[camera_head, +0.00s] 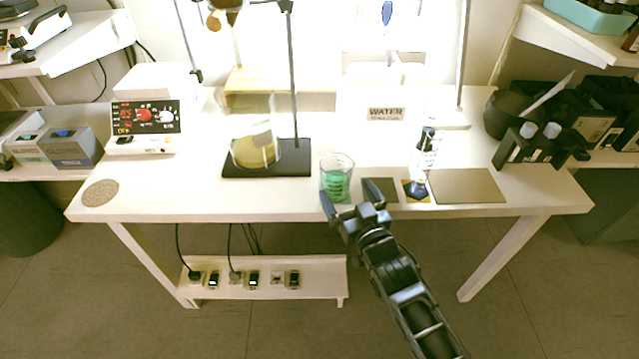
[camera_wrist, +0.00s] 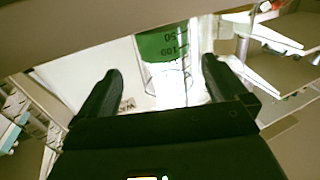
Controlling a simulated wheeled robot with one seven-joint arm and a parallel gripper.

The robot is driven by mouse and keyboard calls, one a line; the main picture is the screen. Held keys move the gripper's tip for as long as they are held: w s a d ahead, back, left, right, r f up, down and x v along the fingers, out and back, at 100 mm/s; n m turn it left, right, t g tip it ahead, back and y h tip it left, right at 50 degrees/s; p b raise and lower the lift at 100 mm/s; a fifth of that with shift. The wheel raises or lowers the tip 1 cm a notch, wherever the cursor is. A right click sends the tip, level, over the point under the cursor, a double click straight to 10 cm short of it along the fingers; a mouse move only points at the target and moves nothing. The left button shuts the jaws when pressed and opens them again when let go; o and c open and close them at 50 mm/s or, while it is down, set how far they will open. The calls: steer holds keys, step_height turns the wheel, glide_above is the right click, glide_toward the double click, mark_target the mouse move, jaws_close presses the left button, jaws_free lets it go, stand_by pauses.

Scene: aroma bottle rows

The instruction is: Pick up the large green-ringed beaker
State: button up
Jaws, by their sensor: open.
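The beaker (camera_head: 336,178) is clear glass with green rings or green contents and stands upright near the front edge of the white table (camera_head: 240,200). In the wrist view the beaker (camera_wrist: 166,60) shows green with graduation marks, ahead of and between the two fingers. My gripper (camera_head: 350,204) is open, just in front of the beaker at the table's front edge; it also shows in the wrist view (camera_wrist: 160,85). The fingers partly overlap the beaker's lower part in the head view. No contact is clearly visible.
A flask with yellowish liquid (camera_head: 255,150) stands on a dark stand base (camera_head: 228,170) behind left. Right of the beaker are a dark square plate (camera_head: 380,190), a small clear bottle (camera_head: 427,150) and a brown mat (camera_head: 466,186). The table front at left is mostly clear.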

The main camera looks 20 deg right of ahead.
mark_target(330, 170)
steer(key=shift+w+a, duration=0.15)
steer(key=shift+w, duration=1.1)
steer(key=shift+w+a+f, duration=0.1)
steer(key=shift+w+a, duration=0.05)
steer(key=shift+w, duration=1.2)
steer(key=shift+w+a+f, duration=0.1)
steer(key=shift+w, duration=1.2)
steer(key=c, duration=1.2)
